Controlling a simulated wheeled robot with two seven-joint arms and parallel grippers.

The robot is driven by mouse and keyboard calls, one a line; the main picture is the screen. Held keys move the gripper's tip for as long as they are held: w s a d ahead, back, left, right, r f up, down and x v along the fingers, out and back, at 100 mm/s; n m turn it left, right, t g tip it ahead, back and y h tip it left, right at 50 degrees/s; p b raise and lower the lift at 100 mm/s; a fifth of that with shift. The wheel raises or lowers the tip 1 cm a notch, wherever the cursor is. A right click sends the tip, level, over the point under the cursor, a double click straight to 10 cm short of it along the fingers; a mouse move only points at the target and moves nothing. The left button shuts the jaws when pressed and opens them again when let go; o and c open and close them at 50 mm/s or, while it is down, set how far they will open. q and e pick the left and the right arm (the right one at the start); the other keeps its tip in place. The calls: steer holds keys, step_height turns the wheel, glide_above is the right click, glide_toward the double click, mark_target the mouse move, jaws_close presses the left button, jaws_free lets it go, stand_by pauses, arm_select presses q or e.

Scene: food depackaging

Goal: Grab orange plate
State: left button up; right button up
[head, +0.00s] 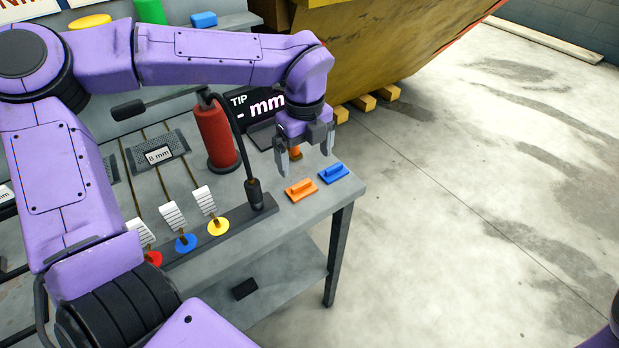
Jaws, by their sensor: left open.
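The orange plate (301,191), a small flat piece with a raised ridge, lies on the grey bench top (305,212) near its right end. My left gripper (305,164) is open above and just behind the plate, pointing down, with its fingers apart. The fingers do not appear to touch the plate. A small orange thing (295,153) shows behind the fingers, partly hidden. My right gripper is out of view.
A similar blue plate (333,174) lies just right of the orange one. A black stalk (253,192), a red cylinder (215,135) and a display (262,105) stand to the left. Colored discs with striped tags line the bench front. Floor on the right is clear.

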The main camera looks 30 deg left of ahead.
mark_target(303, 185)
arm_select(q)
steer(key=f, duration=0.2)
steer(key=f+p, duration=0.1)
steer(key=f, duration=0.2)
steer(key=f+p, duration=0.1)
steer(key=f, duration=0.2)
steer(key=shift+s+a, duration=0.2)
steer(key=shift+s, duration=0.1)
steer(key=shift+f, duration=0.4)
steer(key=c, duration=1.2)
